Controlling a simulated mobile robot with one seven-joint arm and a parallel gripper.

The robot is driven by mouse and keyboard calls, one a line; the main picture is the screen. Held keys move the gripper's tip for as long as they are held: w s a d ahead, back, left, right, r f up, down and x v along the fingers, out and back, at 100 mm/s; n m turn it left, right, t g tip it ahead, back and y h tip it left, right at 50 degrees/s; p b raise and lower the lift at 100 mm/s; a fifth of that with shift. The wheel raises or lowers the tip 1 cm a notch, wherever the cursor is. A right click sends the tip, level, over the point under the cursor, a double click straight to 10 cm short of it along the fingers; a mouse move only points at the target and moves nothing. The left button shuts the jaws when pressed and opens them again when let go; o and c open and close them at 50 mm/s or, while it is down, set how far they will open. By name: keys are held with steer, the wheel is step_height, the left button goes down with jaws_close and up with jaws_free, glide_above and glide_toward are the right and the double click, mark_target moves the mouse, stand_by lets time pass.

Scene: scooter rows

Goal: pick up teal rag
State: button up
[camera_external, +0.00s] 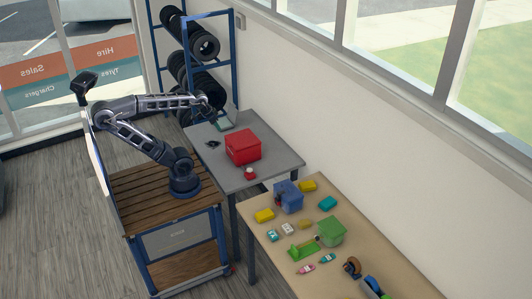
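A bright teal folded piece (328,203), which looks like the teal rag, lies on the light wooden table to the right of the blue box. It is small here, so I cannot be sure it is cloth. A flat grey-green item (224,123) lies at the far end of the grey table; I cannot tell what it is. My gripper (212,114) is at the end of my arm over that far end, close to the grey-green item and well away from the bright teal piece. Its fingers are too small and dark to tell whether they are open or hold anything.
A red box (242,147) and a small red item (250,173) stand on the grey table (275,158). The wooden table (352,240) holds a blue box (288,196), a green box (330,231), yellow pieces and bottles. A tyre rack (203,60) stands behind; a wall runs along the right.

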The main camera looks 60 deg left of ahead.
steer(key=o, duration=1.2)
steer(key=shift+c, duration=0.2)
steer(key=w+d+f+m, duration=0.1)
steer(key=w+d+m, duration=0.2)
steer(key=w+d, duration=0.55)
steer(key=w+d+f+m+g+h, duration=0.1)
steer(key=w+d+m, duration=0.3)
steer(key=w, duration=0.7)
steer(key=w+d+m, duration=0.2)
steer(key=w+d, duration=0.6)
steer(key=w, duration=0.2)
steer(key=m+g+h, duration=0.3)
steer(key=m+h, duration=0.1)
steer(key=m, duration=0.3)
glide_toward(328, 202)
steer(key=shift+y, duration=0.3)
steer(key=shift+x, duration=4.35)
